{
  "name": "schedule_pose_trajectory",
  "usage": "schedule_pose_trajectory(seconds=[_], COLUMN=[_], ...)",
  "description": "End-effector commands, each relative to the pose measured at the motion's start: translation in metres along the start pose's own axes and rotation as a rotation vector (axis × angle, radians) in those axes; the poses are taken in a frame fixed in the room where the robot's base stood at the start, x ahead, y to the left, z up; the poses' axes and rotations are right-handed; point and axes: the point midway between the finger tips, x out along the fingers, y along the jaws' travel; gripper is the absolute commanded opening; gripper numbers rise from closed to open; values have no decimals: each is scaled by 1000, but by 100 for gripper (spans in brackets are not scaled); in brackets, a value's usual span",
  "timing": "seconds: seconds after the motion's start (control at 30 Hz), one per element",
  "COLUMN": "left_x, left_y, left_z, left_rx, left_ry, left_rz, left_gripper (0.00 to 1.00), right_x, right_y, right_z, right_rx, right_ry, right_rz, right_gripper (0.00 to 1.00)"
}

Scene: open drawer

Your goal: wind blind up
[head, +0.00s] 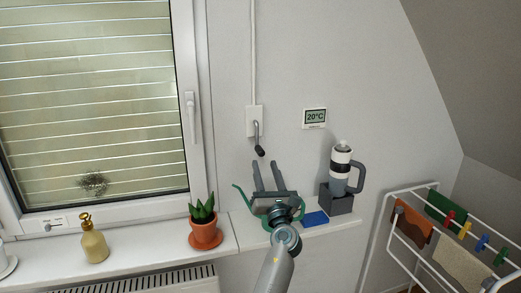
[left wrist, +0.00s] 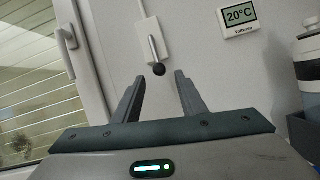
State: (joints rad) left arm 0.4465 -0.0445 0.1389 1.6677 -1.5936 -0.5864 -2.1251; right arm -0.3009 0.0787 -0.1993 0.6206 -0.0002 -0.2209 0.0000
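The blind (head: 90,95) covers the window at the left of the head view with pale horizontal slats, and it is lowered to near the sill. Its crank (head: 257,137) hangs from a white wall plate right of the window, with a dark knob at its lower end. The crank also shows in the left wrist view (left wrist: 155,55), beyond the fingertips and between them. My left gripper (head: 269,166) is open and empty, just below the knob in the picture and apart from it. My right gripper is not in view.
A potted plant (head: 205,222) and a soap bottle (head: 94,240) stand on the sill. A thermometer display (head: 315,118) hangs right of the crank. A bottle (head: 341,168) in a grey holder and a blue pad (head: 315,218) are right of my gripper. A drying rack (head: 440,235) stands far right.

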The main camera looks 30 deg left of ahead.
Motion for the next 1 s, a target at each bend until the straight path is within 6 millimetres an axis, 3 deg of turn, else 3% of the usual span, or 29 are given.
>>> schedule_pose_trajectory(seconds=[0.2, 0.4, 0.87, 0.9, 1.0], left_x=[41, 64, 74, 74, 74], left_y=[1, 0, 0, 0, 0], left_z=[2, 1, 0, 0, 0], left_rx=[2, 1, 0, 0, 0], left_ry=[0, 0, 1, 0, 1], left_rz=[2, 0, 0, 1, 1], left_gripper=[38, 38, 38, 36, 12], right_x=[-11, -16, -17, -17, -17], right_y=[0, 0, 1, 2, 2], right_z=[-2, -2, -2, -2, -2], right_rx=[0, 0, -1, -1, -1], right_ry=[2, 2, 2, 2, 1], right_rz=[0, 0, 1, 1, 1], right_gripper=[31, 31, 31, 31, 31])
